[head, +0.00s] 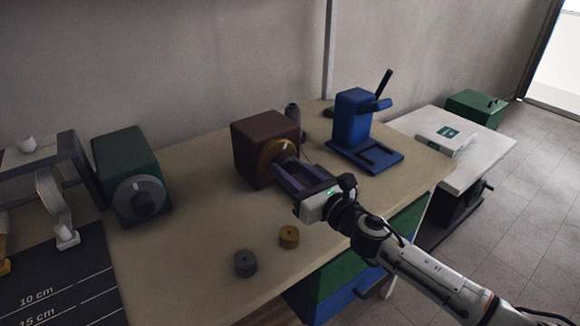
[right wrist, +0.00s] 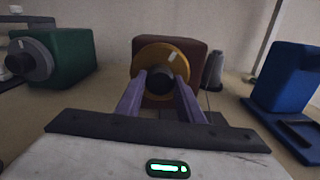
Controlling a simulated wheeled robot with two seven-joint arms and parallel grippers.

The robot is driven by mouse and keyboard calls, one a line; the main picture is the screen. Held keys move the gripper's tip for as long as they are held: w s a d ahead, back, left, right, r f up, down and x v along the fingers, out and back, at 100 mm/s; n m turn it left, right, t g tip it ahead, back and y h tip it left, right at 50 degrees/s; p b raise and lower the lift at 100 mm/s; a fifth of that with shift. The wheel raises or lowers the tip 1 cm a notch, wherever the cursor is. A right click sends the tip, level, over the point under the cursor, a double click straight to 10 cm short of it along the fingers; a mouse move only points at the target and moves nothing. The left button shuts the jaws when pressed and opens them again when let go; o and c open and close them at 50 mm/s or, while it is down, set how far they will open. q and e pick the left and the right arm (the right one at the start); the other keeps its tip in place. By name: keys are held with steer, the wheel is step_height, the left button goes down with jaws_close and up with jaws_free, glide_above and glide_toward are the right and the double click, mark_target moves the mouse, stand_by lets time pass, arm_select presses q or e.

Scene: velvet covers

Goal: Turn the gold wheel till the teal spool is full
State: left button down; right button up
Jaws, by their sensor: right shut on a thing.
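The gold wheel (head: 274,157) is on the front of a brown box (head: 256,135). It faces me in the right wrist view (right wrist: 178,58), with a pale mark near its top right and a dark knob (right wrist: 163,76) at its centre. My right gripper (head: 289,171) is shut on that knob, its purple fingers one on each side (right wrist: 160,92). A dark upright spool (head: 293,116) stands behind the box; it looks grey in the right wrist view (right wrist: 215,70). I cannot make out teal on it or how full it is. My left gripper is not in view.
A green box with a grey wheel (head: 139,197) stands left. A blue stand (head: 353,125) is right of the brown box. A grey weight (head: 245,263) and a gold weight (head: 289,237) lie near the front edge. A dark measuring mat (head: 85,270) is front left.

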steer(key=m, duration=0.3)
steer(key=shift+p, duration=0.35)
steer(key=m+p, duration=0.1)
steer(key=m, duration=0.2)
steer(key=shift+m, duration=0.3)
steer(key=m+p, duration=0.1)
steer(key=m, duration=0.3)
steer(key=shift+m, duration=0.3)
steer(key=m+p, duration=0.1)
steer(key=m, duration=0.2)
steer(key=shift+m+p, duration=0.3)
steer(key=shift+p, duration=0.05)
steer(key=m+p, duration=0.2)
steer(key=m, duration=0.3)
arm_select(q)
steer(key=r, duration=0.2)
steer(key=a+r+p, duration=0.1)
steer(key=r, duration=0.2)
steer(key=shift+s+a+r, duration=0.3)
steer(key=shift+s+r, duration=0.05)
arm_select(e)
steer(key=m, duration=0.5)
steer(key=shift+m, duration=0.3)
steer(key=o, duration=1.1)
steer(key=shift+c, duration=0.2)
